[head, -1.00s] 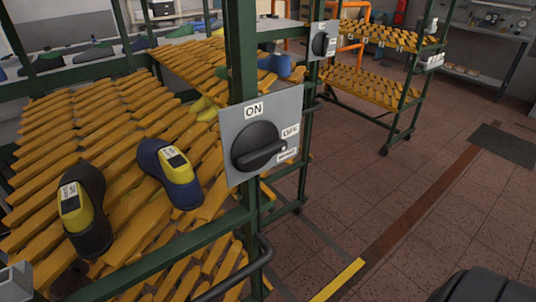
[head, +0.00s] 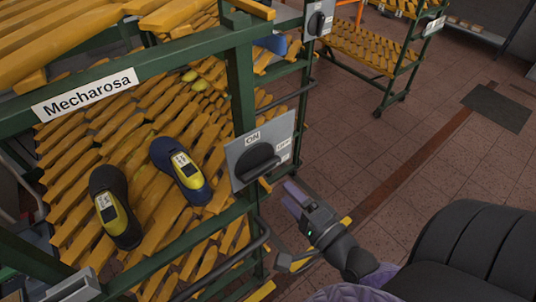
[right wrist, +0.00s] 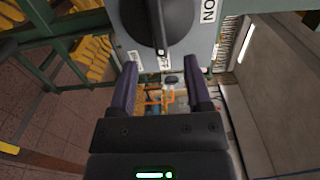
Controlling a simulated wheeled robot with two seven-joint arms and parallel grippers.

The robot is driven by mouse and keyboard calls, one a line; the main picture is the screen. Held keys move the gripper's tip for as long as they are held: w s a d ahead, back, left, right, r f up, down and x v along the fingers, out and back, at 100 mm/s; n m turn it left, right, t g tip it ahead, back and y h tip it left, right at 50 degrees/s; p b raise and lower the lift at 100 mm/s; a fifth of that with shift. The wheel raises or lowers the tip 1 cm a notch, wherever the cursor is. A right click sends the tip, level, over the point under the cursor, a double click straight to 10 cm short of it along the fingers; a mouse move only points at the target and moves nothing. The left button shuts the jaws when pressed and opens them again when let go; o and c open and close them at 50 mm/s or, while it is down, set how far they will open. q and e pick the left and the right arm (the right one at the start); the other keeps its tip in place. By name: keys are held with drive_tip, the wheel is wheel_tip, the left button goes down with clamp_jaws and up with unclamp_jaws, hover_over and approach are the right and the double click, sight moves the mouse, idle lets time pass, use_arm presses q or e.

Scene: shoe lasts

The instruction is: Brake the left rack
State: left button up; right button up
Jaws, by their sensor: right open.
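The left rack (head: 175,62) is green, has wooden slats and bears a "Mecharosa" sign. Its grey panel (head: 281,123) on the right post carries a black rotary knob (head: 255,161) and the labels ON, at the top, and OFF, at the right; a third label is too small to read. The knob's bar points to the right side, away from ON. My right gripper (head: 292,198) is open and empty just right of and below the panel. In the right wrist view its spread fingers (right wrist: 160,72) face the knob (right wrist: 157,22), apart from it.
Two dark shoe lasts with yellow tops, one black (head: 115,205) and one blue (head: 180,170), lie on the slats. A second rack (head: 370,57) with its own knob panel (head: 318,18) stands behind. Open tiled floor (head: 350,130) lies to the right.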

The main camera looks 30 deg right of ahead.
sight(264, 172)
drive_tip(key=w, duration=0.8)
drive_tip(key=shift+w+a+f, duration=0.15)
drive_tip(key=shift+w+a, duration=0.1)
drive_tip(key=shift+a, duration=0.15)
clamp_jaws()
